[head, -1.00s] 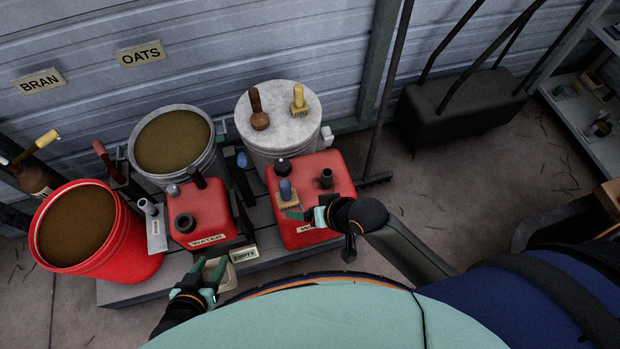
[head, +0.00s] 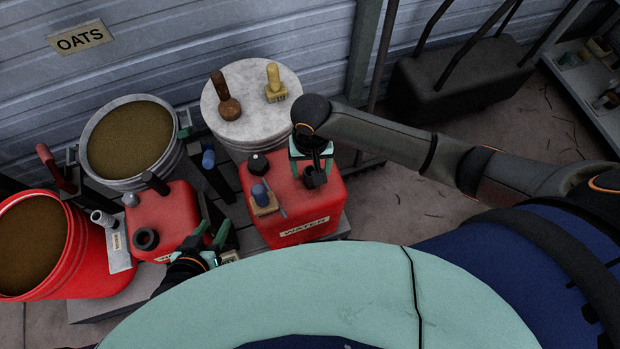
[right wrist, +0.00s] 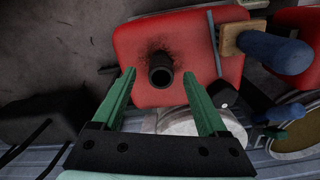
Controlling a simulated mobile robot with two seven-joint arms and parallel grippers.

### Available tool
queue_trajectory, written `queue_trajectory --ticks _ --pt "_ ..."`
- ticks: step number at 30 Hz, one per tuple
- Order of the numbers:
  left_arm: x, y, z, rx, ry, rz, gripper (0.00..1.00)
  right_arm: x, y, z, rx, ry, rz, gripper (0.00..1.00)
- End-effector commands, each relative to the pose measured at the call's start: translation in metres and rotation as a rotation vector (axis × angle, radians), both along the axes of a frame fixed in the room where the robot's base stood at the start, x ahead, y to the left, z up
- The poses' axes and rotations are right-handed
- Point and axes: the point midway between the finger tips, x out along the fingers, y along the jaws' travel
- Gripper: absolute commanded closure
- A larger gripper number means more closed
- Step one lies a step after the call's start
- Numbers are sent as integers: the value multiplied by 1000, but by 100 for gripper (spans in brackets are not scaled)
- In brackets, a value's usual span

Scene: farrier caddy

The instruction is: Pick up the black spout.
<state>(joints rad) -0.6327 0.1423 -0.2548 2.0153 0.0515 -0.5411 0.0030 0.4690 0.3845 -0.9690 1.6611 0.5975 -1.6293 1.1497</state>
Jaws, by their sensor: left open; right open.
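The black spout (head: 314,179) stands on top of the right red can (head: 290,224), which has a WATER label. In the right wrist view the spout (right wrist: 160,71) shows as a short dark tube with an open round mouth. My right gripper (head: 311,166) is open over the spout. In the right wrist view its green fingers (right wrist: 158,80) lie to either side of the spout, with gaps, and hold nothing. My left gripper (head: 211,236) is open and empty, low beside the left red can (head: 178,208). That can also has a short black neck (head: 146,239).
A blue-handled wooden brush (head: 263,203) and a black cap (head: 258,164) sit on the right can beside the spout. A lidded pail (head: 235,112) with two brushes stands behind. A grain bucket (head: 196,150) and a red bucket (head: 84,270) are at left.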

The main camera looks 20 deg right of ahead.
Motion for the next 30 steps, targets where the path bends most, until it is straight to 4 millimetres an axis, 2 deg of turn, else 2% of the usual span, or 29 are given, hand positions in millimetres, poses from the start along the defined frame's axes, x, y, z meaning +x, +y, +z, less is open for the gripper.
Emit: queue_trajectory --ticks 1,7,15,24,26,30 --pt "0 0 -3 0 -1 -1 50 0 0 -8 1 0 0 24" --pt "2 0 -6 -1 -7 -1 50 1 1 -23 2 -1 1 24" --pt "4 3 -15 3 -20 3 50 2 1 -61 2 -1 1 24" --pt "0 5 -18 6 -11 4 50 2 1 -66 2 -3 2 24" --pt "0 5 -18 6 -11 5 50 2 1 -66 2 -3 2 29" --pt "0 5 -18 7 -10 5 50 2 1 -66 2 -3 2 44"
